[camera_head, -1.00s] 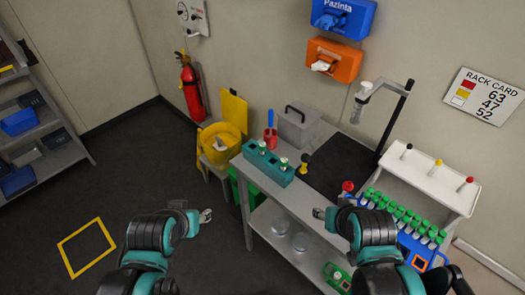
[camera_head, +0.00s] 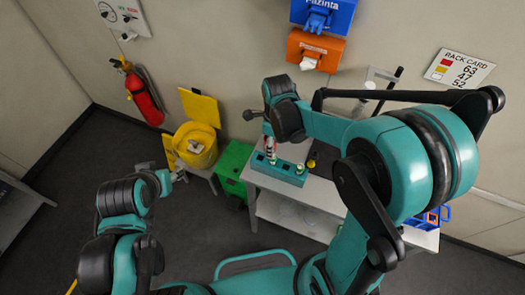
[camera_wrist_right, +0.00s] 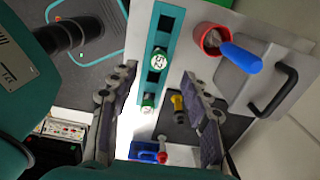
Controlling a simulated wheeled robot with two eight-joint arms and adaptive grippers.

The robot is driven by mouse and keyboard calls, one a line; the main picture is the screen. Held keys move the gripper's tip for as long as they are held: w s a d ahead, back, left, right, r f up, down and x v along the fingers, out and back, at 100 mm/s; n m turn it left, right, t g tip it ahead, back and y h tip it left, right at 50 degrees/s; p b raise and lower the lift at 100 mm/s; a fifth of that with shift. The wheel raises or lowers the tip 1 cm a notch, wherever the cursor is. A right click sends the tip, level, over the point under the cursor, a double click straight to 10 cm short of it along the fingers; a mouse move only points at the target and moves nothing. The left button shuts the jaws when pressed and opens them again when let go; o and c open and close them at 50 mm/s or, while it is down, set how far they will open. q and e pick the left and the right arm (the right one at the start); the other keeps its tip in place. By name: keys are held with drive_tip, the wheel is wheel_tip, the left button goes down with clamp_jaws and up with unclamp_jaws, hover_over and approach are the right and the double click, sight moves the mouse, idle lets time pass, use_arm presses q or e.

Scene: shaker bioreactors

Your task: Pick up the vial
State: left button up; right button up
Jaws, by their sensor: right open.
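A green-capped vial marked 52 (camera_wrist_right: 153,61) stands in the teal rack (camera_wrist_right: 163,16) in the right wrist view. A second green-capped vial (camera_wrist_right: 148,101) stands in the same rack. My right gripper (camera_wrist_right: 158,72) is open and empty, its fingers on either side of the rack, with the vial marked 52 between them in the picture. In the head view the rack (camera_head: 281,175) lies on the bench below my right wrist, which hides part of it; the right fingertips are hard to make out there. My left gripper (camera_head: 181,174) is near the yellow bin, small and partly hidden.
Beside the rack are a red cup (camera_wrist_right: 209,40) with a blue-handled tool, a grey lidded box (camera_wrist_right: 290,65) and a yellow-topped piece (camera_wrist_right: 178,103). The yellow bin (camera_head: 195,142) and green bin (camera_head: 234,164) stand left of the bench. My right arm covers much of the bench.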

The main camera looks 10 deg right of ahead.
sight(273, 164)
wheel_tip(273, 164, down, 8)
drive_tip(key=shift+r+b, duration=0.1)
drive_tip(key=shift+b, duration=0.75)
drive_tip(key=c, duration=1)
